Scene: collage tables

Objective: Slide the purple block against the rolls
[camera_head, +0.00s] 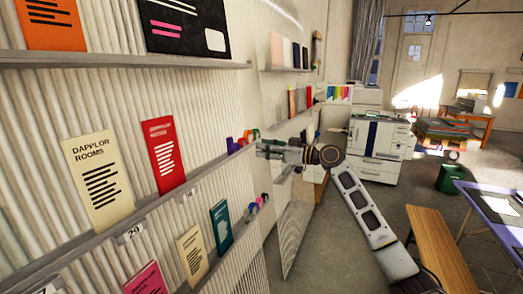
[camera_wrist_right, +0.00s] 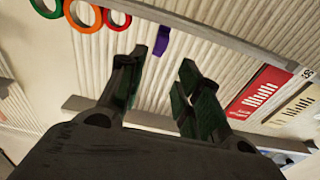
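The purple block (camera_head: 231,146) stands on a narrow wall shelf, and it also shows in the right wrist view (camera_wrist_right: 161,41). The rolls are rings in green (camera_wrist_right: 45,6), orange (camera_wrist_right: 82,14) and red (camera_wrist_right: 117,19), side by side on the same shelf. In the wrist view a gap lies between the block and the red roll. My right gripper (camera_head: 264,151) is close in front of the shelf. In the wrist view its two fingers (camera_wrist_right: 161,62) are apart and empty, with the block showing just beyond and between the tips. My left gripper is not in view.
The shelf edge (camera_head: 135,212) runs along the ribbed wall. A red card (camera_head: 164,155) and a cream card (camera_head: 98,180) stand on the shelf nearer the camera. A lower shelf holds more cards, including a teal one (camera_head: 221,226). A wooden bench (camera_head: 440,250) stands on the right.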

